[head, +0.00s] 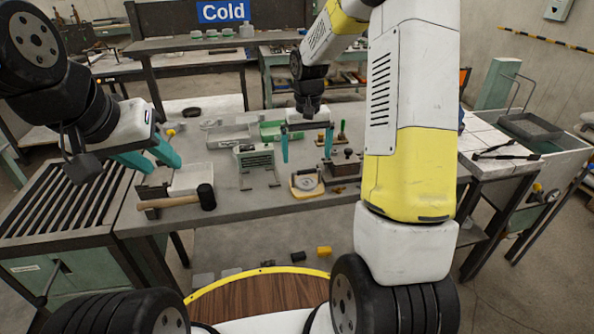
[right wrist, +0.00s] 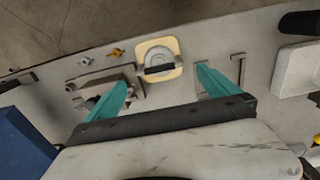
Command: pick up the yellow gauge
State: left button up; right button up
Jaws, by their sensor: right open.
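The yellow gauge (head: 306,182) is a pale yellow square plate with a grey round face and a dark bar handle, lying on the grey workbench. In the right wrist view the gauge (right wrist: 169,48) lies ahead of and between the fingertips, untouched. My right gripper (head: 307,150) is open and empty, pointing down above the bench, just behind the gauge in the head view; its two teal fingers also show in the right wrist view (right wrist: 163,82). My left gripper (head: 163,163) is at the left, its teal fingers apart and empty, above the bench's left end.
A grey-green instrument box (head: 254,157) stands left of the gauge, and a dark metal fixture (head: 345,168) stands close on its right. A mallet (head: 180,201) and a white tray (head: 191,178) are at the left. Bare bench lies between mallet and gauge.

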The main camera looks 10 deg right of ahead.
aim_at(307, 172)
notch_tip(307, 172, down, 8)
jog(key=shift+r, duration=0.1)
dwell(0.4)
jog(key=shift+c, duration=0.4)
jog(key=c, duration=1.7)
jog(key=shift+r, duration=0.5)
jog(key=r, duration=0.3)
jog(key=shift+s, duration=0.3)
jog(key=s+r, duration=0.1)
jog(key=s, duration=1.4)
jog(key=shift+s+d+r, duration=0.1)
jog(key=shift+d+r, duration=0.05)
jog(key=shift+r, duration=1.15)
jog(key=shift+s+d+r, duration=0.1)
jog(key=shift+d+r, duration=0.05)
jog(key=shift+r, duration=1.1)
